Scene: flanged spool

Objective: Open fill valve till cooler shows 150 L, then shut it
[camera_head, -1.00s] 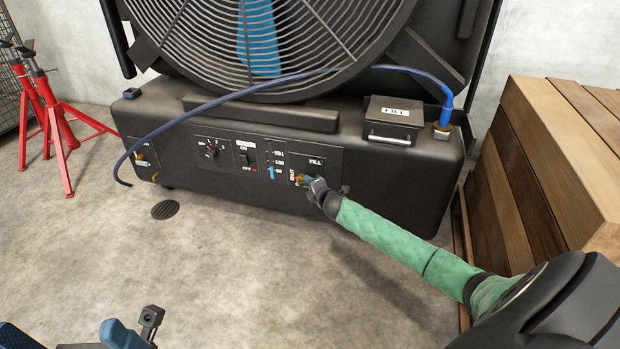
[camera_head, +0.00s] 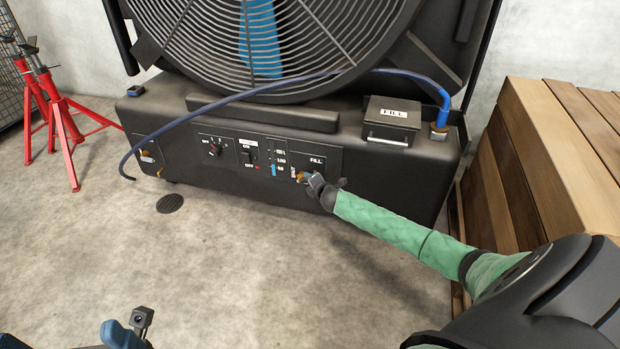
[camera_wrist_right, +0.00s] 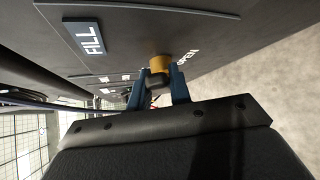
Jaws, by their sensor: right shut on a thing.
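The black fan cooler (camera_head: 400,185) stands against the wall with a FILL panel (camera_head: 316,161) on its front. My right gripper (camera_head: 311,178) is shut on the fill valve (camera_head: 300,176), a small brass fitting at the panel's lower left. In the right wrist view, both blue fingers hold the dark handle in front of the brass valve body (camera_wrist_right: 160,62), with OPEN printed beside it. The level gauge (camera_head: 274,170) left of the valve shows a short blue column near its lower marks; the exact reading is too small to tell. My left gripper (camera_head: 66,342) is open and empty, cut off at the lower left.
A blue hose (camera_head: 290,84) runs over the cooler top to a brass fitting at right. Red stands (camera_head: 62,140) are at left, a wooden crate (camera_head: 565,160) at right. A round drain (camera_head: 170,203) lies in the clear concrete floor.

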